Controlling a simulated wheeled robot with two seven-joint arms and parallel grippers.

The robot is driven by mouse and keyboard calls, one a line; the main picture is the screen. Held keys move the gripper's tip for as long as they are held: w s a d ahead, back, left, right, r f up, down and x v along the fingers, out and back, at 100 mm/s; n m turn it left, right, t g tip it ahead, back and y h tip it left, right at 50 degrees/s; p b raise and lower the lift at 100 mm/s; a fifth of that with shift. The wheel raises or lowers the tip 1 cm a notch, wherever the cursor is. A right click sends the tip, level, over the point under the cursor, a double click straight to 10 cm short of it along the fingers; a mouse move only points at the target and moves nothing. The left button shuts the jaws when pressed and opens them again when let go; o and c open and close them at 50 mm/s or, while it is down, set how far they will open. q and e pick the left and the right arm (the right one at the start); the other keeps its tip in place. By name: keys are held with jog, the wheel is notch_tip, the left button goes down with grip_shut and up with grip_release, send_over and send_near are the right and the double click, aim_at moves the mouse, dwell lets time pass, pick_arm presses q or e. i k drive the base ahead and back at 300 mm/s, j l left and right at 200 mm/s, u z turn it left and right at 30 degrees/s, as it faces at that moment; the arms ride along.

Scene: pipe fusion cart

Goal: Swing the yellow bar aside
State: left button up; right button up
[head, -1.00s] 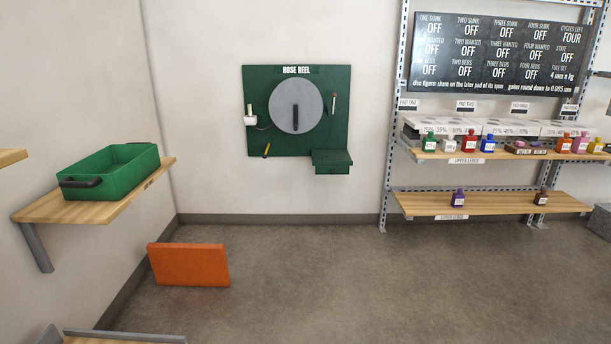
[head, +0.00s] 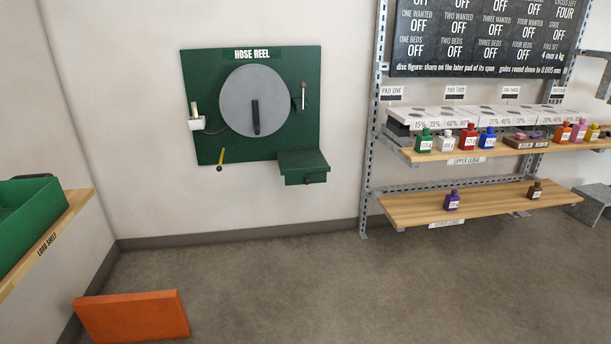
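The only yellow bar I see is a short, slanted yellow piece (head: 221,157) with a dark end, low on the left of the green hose reel board (head: 215,70). The board hangs on the back wall. A grey round disc (head: 240,95) with a black upright handle (head: 255,117) is at its middle. A small green box or drawer (head: 303,168) sticks out at the board's lower right. Neither of my grippers is in view.
An orange block (head: 132,316) stands on the floor at the lower left. A load shelf (head: 45,243) with a green bin (head: 22,220) is at the left. Wooden ledges with small bottles (head: 400,208) are at the right. The middle floor is clear.

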aim_at(219, 169)
jog(key=i+j+u, duration=0.1)
jog(key=j, duration=0.25)
jog(key=i+j+u, duration=0.15)
jog(key=j, duration=0.15)
jog(key=i+j+u, duration=0.1)
jog(key=j, duration=0.2)
jog(key=i+l, duration=0.15)
jog(key=i, duration=0.2)
jog(key=i+l, duration=0.15)
jog(key=i, duration=0.25)
jog(key=i+l, duration=0.15)
jog(key=i, duration=0.2)
